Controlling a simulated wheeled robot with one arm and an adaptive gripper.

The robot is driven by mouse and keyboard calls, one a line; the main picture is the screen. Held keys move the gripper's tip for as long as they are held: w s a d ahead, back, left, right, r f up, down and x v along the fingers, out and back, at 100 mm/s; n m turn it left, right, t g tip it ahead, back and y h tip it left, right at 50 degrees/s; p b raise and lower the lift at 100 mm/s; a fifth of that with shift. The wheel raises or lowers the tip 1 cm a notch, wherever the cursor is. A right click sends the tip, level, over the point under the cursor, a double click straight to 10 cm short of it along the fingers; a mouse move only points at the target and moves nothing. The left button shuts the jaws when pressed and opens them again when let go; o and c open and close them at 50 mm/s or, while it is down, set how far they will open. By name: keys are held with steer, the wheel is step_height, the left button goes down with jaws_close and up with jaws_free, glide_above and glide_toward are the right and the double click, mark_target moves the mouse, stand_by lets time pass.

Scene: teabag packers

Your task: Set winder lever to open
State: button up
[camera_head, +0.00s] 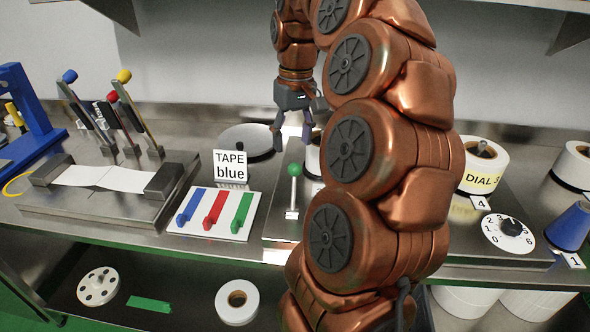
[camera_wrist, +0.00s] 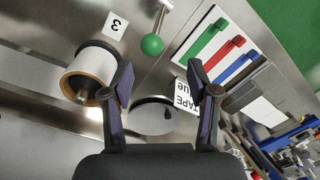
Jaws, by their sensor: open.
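A short lever with a green ball knob (camera_head: 294,170) stands upright from a small plate on the steel bench; no label names it as the winder lever. In the wrist view its green ball (camera_wrist: 152,44) shows just beyond and between my fingertips. My gripper (camera_head: 291,138) is open and empty, pointing down above and behind the knob, apart from it. Its two dark fingers also show in the wrist view (camera_wrist: 161,65). A tape spool (camera_wrist: 90,72) stands beside the lever, mostly hidden by my arm in the head view.
A "TAPE blue" card (camera_head: 230,166) stands by a white panel (camera_head: 206,233) with blue, red and green sliders. A round grey disc (camera_head: 247,141) lies behind. Several ball-topped levers, including a yellow one (camera_head: 124,76), stand left. A numbered dial (camera_head: 509,232) is right.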

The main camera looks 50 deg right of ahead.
mark_target(295, 164)
steer(key=shift+s+d+f, duration=0.1)
steer(key=shift+s+d, duration=0.05)
steer(key=shift+d, duration=0.5)
steer(key=shift+a+f+p, duration=0.15)
steer(key=shift+f+p, duration=0.3)
steer(key=shift+f, duration=1.45)
steer(key=shift+a+f+p, duration=0.1)
steer(key=shift+f+p, duration=0.3)
steer(key=shift+f, duration=1.5)
steer(key=shift+c, duration=0.2)
jaws_close()
